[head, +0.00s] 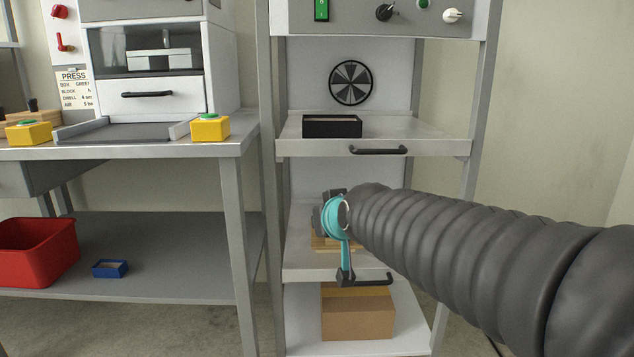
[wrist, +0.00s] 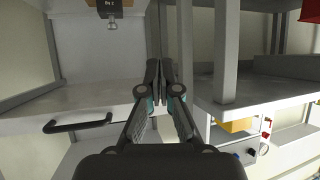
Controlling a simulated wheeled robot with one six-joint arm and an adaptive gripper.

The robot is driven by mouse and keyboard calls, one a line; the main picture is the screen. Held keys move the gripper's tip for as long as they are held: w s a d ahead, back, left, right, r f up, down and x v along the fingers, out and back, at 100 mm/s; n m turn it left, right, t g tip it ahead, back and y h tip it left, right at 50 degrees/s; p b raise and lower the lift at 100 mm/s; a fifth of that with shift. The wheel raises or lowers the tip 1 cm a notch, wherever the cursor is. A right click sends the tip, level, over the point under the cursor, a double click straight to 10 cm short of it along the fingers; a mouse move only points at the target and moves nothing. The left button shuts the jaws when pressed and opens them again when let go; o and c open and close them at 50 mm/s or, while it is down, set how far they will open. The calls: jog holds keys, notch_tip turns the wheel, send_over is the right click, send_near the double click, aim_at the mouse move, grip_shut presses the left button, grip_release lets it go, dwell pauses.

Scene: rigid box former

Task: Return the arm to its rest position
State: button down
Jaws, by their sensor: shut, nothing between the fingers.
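My arm (head: 480,245) reaches in from the right edge of the head view, under a dark ribbed cover. It ends in my gripper (head: 338,218), in front of the middle shelf of the grey rack. In the wrist view my gripper (wrist: 160,75) has its two fingers together, with nothing seen between them. In the head view the fingertips cannot be made out clearly. A teal strip hangs down from the wrist, close in front of the middle shelf's black handle (head: 372,281).
The rack's upper shelf (head: 430,147) holds an open black box (head: 332,126). A wooden item (head: 323,243) is partly hidden behind my gripper. A cardboard box (head: 358,315) sits below. Left stands a press bench (head: 150,148) with yellow button boxes; a red bin (head: 40,252) lies under it.

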jog(key=s+d+f+m+g+h+p, duration=0.1)
jog(key=s+d+g+p, duration=0.1)
jog(key=s+d, duration=0.3)
jog(key=s+d+f+m+g+h+p, duration=0.1)
jog(key=s+d, duration=0.4)
jog(key=s, duration=0.8)
jog(key=s+d+f+m+g+h+p, duration=0.1)
jog(key=s+d+f+g+p, duration=0.2)
jog(key=s+d+p, duration=0.2)
jog(key=shift+s+f+h, duration=0.2)
jog(key=shift+s+h, duration=0.2)
jog(key=shift+s, duration=1.5)
